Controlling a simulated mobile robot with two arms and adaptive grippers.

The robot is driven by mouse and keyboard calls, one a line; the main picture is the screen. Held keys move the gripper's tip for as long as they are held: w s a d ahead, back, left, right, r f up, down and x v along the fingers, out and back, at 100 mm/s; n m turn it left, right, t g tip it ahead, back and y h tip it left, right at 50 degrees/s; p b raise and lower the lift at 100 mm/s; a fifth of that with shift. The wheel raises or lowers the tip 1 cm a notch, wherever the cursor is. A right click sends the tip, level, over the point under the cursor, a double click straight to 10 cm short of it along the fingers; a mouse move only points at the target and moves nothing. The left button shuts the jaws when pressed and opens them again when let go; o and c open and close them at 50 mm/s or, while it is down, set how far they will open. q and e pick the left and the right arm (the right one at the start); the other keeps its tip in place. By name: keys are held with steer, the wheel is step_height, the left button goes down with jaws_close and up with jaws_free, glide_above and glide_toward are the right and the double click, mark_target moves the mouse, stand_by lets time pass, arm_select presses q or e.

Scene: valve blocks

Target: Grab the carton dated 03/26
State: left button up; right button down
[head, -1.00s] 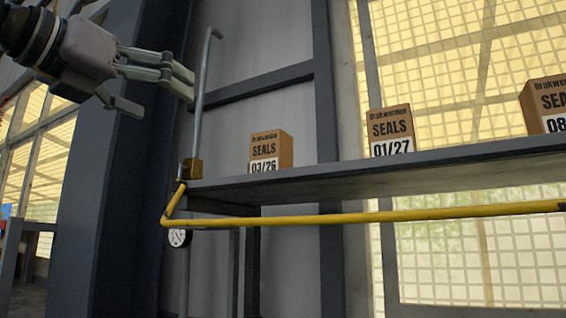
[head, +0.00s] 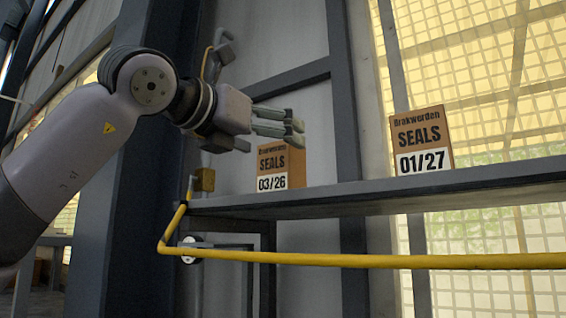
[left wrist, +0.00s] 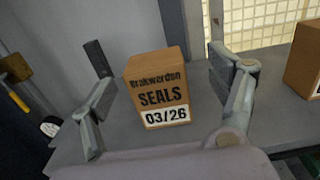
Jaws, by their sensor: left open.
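The carton dated 03/26 (head: 281,168) is a brown box marked SEALS, standing upright near the left end of a grey shelf. My left gripper (head: 295,127) is open and reaches in from the left, its fingers overlapping the carton's top in the head view. In the left wrist view the 03/26 carton (left wrist: 160,88) stands ahead, between the two spread fingers (left wrist: 165,85). There is a visible gap on each side, and nothing is held. My right gripper is not in view.
The shelf (head: 370,196) also bears a carton dated 01/27 (head: 422,142), to the right with a gap between. A yellow pipe (head: 360,260) runs along below the shelf's front.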

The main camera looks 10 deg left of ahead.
arm_select(q)
steer(key=shift+w, duration=0.15)
steer(key=shift+w+r+p, duration=0.1)
steer(key=shift+w+p, duration=0.05)
steer(key=shift+p, duration=0.15)
steer(key=p+x, duration=0.2)
steer(key=x, duration=0.1)
steer(key=p+x, duration=0.1)
steer(key=shift+w+a, duration=0.2)
steer(key=shift+w, duration=0.45)
steer(key=shift+s, duration=0.25)
steer(key=shift+c, duration=0.4)
steer(key=shift+w+f, duration=0.1)
steer(key=shift+f, duration=0.15)
steer(key=c, duration=1.4)
steer(key=shift+r, duration=0.1)
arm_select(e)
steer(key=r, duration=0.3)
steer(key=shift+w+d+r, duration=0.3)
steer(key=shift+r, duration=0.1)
arm_select(q)
steer(key=shift+r, duration=0.1)
